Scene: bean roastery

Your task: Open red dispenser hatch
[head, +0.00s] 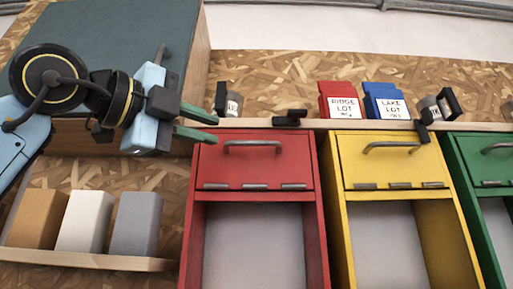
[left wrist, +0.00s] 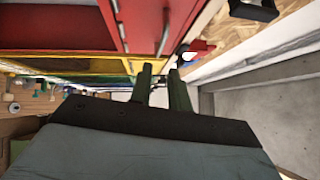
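The red dispenser (head: 194,240) stands in the middle of the head view. Its red hatch (head: 255,168) lies flat against the front and looks closed, with a grey bar handle (head: 252,144) near its top edge and hinges along its bottom edge. A black latch-like piece (head: 290,119) sits above the hatch's upper right. My left gripper (head: 215,129) is open and empty, just left of the hatch's upper left corner, apart from the handle. In the left wrist view, its green fingers (left wrist: 160,74) show a gap, with a red panel (left wrist: 145,22) beyond. My right gripper is out of view.
A yellow dispenser (head: 455,240) and a green one (head: 468,175) stand to the right. Red and blue bags (head: 338,100) (head: 384,101) and small canisters stand on the ledge above. Brown, white and grey blocks (head: 84,221) stand on a lower left shelf. A dark cabinet (head: 120,30) is upper left.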

